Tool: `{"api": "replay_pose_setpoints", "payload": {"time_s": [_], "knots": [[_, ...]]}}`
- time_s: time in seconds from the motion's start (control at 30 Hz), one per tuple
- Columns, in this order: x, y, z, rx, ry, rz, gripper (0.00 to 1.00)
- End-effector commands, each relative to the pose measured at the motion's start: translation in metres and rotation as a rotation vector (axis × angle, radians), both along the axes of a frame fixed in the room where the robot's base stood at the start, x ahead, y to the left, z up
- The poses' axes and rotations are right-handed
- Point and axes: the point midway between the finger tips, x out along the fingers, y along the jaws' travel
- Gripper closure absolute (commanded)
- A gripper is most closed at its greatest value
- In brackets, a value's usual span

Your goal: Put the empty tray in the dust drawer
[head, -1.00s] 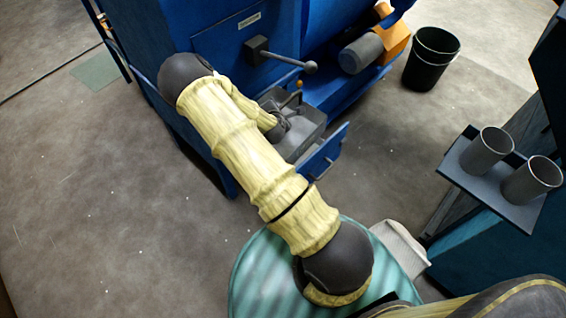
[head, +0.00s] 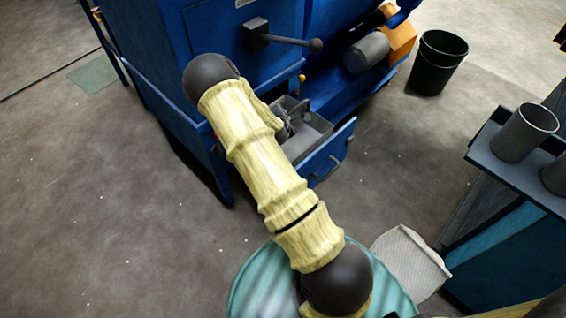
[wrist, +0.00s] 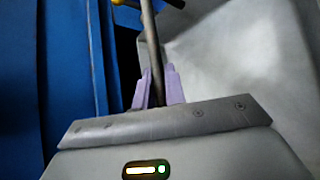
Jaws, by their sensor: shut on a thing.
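The grey metal tray (head: 314,137) sits in the open blue dust drawer (head: 330,157) at the machine's base; its visible inside looks empty. In the head view its left part is hidden by my arm. In the wrist view the tray's pale grey inside (wrist: 235,60) fills the right side. My gripper (wrist: 157,88) is shut on the tray's thin bar handle (wrist: 150,40), with a finger on each side of it. I cannot tell whether the tray rests fully on the drawer floor.
The blue machine (head: 225,40) rises behind the drawer, with a ball-ended lever (head: 285,41) above it. A black bucket (head: 437,65) stands at the right. A stand with metal cups (head: 525,133) is at far right. The left floor is clear.

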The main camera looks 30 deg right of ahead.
Motion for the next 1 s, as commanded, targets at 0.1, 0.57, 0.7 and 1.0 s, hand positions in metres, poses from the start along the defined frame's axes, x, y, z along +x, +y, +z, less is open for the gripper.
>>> {"api": "replay_pose_setpoints", "payload": {"time_s": [0.1,0.57,0.7,1.0], "knots": [[0.001,-0.001,0.003,-0.001,-0.005,0.000,1.00],[0.001,0.003,-0.038,0.000,-0.003,0.005,1.00],[0.002,0.003,-0.057,0.000,-0.003,0.005,1.00],[0.002,0.003,-0.060,-0.001,-0.005,0.005,1.00]]}}
